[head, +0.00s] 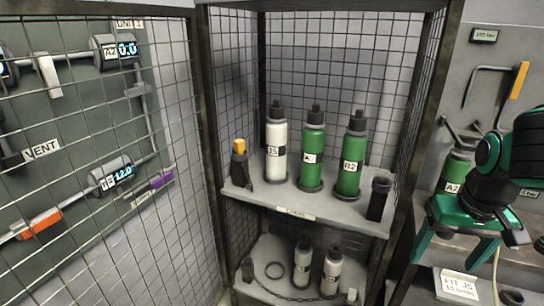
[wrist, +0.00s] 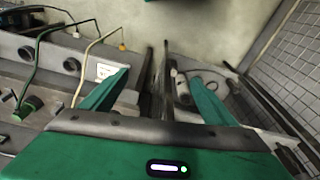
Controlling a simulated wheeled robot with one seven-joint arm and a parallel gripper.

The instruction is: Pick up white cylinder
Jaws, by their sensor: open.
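A white cylinder (head: 276,150) with a black cap and a dark-and-white label stands upright on the upper shelf of the mesh cabinet, left of two green cylinders. Two smaller white cylinders, a left one (head: 302,264) and a right one (head: 332,272), stand on the lower shelf. My gripper (head: 453,254) is at the right, outside the cabinet, well apart from the white cylinders. In the wrist view its green fingers (wrist: 159,73) are spread, with nothing held between them; dark posts show beyond.
Green cylinders (head: 312,155) and (head: 351,160) stand beside the white one. A black yellow-topped object (head: 240,165) and a dark canister (head: 378,199) flank them. A chain (head: 290,295) lies on the lower shelf. Mesh (head: 95,160) covers the left panel; the cabinet front is open.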

